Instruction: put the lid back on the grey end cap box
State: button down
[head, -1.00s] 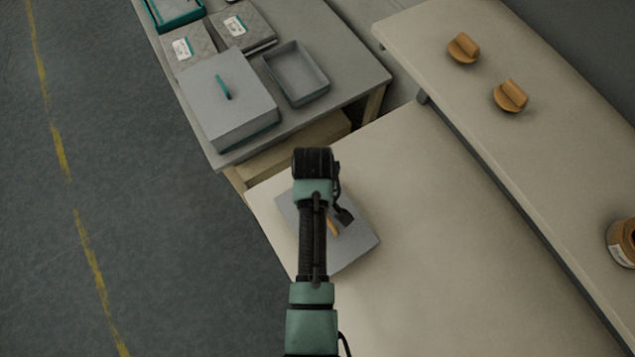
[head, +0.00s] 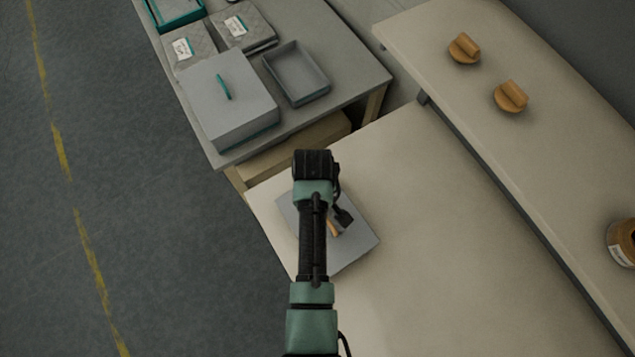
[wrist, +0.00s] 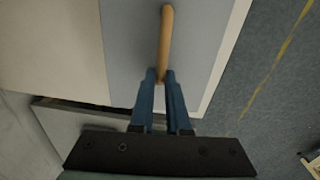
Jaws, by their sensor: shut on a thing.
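The grey flat lid (head: 357,246) with a tan bar handle (head: 333,229) lies on or just above the pale table, partly hidden under my arm in the head view. The wrist view shows the lid (wrist: 205,42) and its handle (wrist: 166,40) close up. My gripper (wrist: 163,76) is shut on the near part of the handle with its two blue fingers. An open, empty grey box (head: 322,91) stands without a lid on the grey table beyond, above my gripper in the head view.
A larger grey box (head: 233,103) with a teal-handled lid stands left of the open box. Quilted packs (head: 239,27) lie behind. Two tan knobbed pieces (head: 464,48) and a jar (head: 622,243) sit on the bench at right. The pale table's right part is clear.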

jog(key=shift+f, duration=0.1)
jog(key=shift+c, duration=1.7)
grip_release()
jog(key=shift+r+p, duration=1.35)
jog(key=shift+r, duration=2.2)
jog(key=shift+c, duration=0.2)
grip_shut()
jog(key=shift+f, duration=0.2)
